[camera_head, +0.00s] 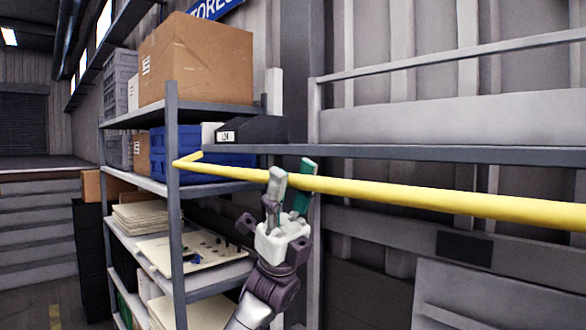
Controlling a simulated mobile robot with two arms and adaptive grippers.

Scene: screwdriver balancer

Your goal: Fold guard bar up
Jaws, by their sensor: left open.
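The yellow guard bar (430,198) runs across the view, from the right edge to a short bent end by the shelf post on the left. It slopes slightly up toward the left. My left gripper (292,170) reaches up from below at the bar, with its fingers spread. A pale finger crosses in front of the bar, and a green-faced finger stands to its right. The bar shows between the fingers. I cannot tell whether either finger touches it. My right gripper is out of view.
A grey shelf rack (172,200) stands behind at left, holding a cardboard box (195,60), blue bins (178,150) and a black bin (255,130). A grey rail (450,154) runs above the bar. Steps (38,225) are at far left.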

